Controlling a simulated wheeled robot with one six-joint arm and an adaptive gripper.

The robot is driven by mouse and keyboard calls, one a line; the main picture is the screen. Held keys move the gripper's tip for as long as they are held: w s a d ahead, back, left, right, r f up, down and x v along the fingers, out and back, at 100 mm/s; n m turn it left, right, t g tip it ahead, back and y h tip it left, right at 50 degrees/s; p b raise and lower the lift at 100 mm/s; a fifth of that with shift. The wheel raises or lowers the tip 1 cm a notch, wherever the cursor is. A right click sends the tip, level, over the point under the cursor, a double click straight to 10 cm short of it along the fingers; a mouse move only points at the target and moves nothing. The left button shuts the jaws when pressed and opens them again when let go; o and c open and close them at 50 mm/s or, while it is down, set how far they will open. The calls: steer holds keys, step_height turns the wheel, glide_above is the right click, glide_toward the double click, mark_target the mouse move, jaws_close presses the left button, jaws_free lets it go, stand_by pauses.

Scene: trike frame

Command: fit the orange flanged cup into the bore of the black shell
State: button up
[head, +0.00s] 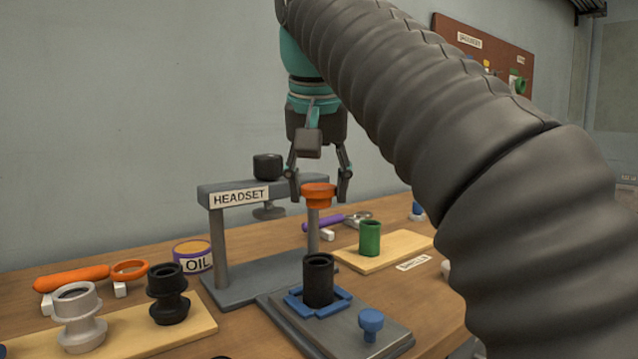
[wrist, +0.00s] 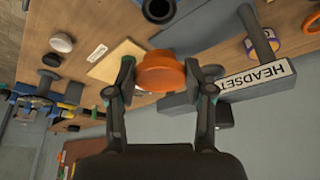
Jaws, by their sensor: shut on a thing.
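The orange flanged cup (head: 319,196) is held between the fingertips of my gripper (head: 319,186), flange up. In the wrist view the cup (wrist: 162,72) sits between the two fingers. The black shell (head: 318,279) stands upright, open end up, in a blue holder (head: 336,302) on a grey base. The cup is well above the shell and apart from it, roughly over it in the head view. In the wrist view the shell (wrist: 158,10) is partly cut off at the top edge. The inside of its bore is hard to make out.
A grey stand marked HEADSET (head: 240,195) with a black part on top is close behind. A blue knob (head: 371,322) stands beside the shell. A green cup (head: 370,238) sits on a board at right; grey (head: 80,318) and black (head: 168,294) spools stand at left.

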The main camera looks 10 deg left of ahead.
steer(key=shift+s+f, duration=0.1)
steer(key=shift+s, duration=0.05)
steer(key=shift+f+b, duration=0.2)
steer(key=shift+b, duration=0.1)
steer(key=b, duration=0.4)
glide_above(318, 261)
steer(key=s, duration=0.1)
steer(key=shift+s+d+f, duration=0.1)
steer(key=shift+d+f, duration=0.05)
steer(key=shift+f, duration=2.45)
steer(key=shift+p, duration=0.7)
steer(key=shift+f+b, duration=1.05)
steer(key=shift+f, duration=0.3)
steer(key=o, duration=1.3)
steer(key=shift+r, duration=0.1)
